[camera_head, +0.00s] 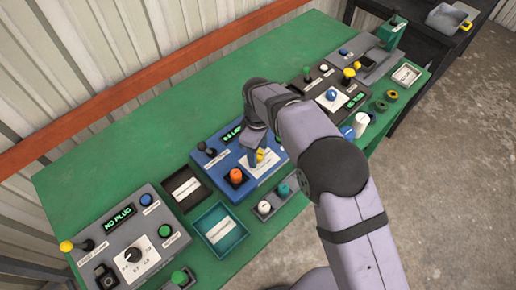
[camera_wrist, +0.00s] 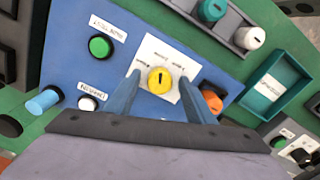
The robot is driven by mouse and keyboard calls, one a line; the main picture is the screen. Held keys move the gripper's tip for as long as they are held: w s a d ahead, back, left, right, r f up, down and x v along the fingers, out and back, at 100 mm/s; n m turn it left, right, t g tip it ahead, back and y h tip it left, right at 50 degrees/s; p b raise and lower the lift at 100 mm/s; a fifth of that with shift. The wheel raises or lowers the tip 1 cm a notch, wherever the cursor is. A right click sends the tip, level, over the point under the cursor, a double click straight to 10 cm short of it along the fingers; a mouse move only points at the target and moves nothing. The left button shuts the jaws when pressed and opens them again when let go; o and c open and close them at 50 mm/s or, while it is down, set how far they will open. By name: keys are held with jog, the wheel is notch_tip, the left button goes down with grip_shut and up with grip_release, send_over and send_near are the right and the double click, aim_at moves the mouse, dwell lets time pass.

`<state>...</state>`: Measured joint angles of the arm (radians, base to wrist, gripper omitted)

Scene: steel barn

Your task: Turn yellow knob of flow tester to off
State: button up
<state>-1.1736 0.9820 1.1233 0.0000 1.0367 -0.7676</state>
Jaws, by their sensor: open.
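The blue flow tester (camera_head: 214,142) sits in the middle of the green bench, with a lit green display. Its yellow knob (camera_head: 260,155) stands on a white label plate (camera_wrist: 152,45) and is partly hidden by my arm in the head view. In the wrist view the yellow knob (camera_wrist: 160,80) shows a short dark pointer line, nearly upright in the picture. The small words around it are too blurred to read. My gripper (camera_wrist: 158,88) is open, with one finger on each side of the knob. I cannot tell whether the fingers touch it.
On the tester, an orange knob (camera_wrist: 212,102) is close beside one finger; a green button (camera_wrist: 100,46) lies on the other side. A grey "NO PLUG" box (camera_head: 150,215) and another dark device (camera_head: 335,95) flank it. A teal tray (camera_head: 238,232) is in front.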

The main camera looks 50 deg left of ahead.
jog(key=shift+f, duration=0.1)
jog(key=c, duration=1.1)
jog(key=shift+o, duration=0.2)
jog(key=shift+m, duration=0.4)
jog(key=m+b, duration=0.1)
jog(key=m, duration=0.2)
jog(key=shift+m, duration=0.4)
jog(key=m, duration=0.5)
jog(key=shift+s, duration=0.1)
jog(key=m, duration=0.5)
jog(key=shift+a+m+b, duration=0.1)
jog(key=shift+m+b, duration=0.3)
jog(key=m, duration=0.4)
jog(key=shift+m, duration=0.4)
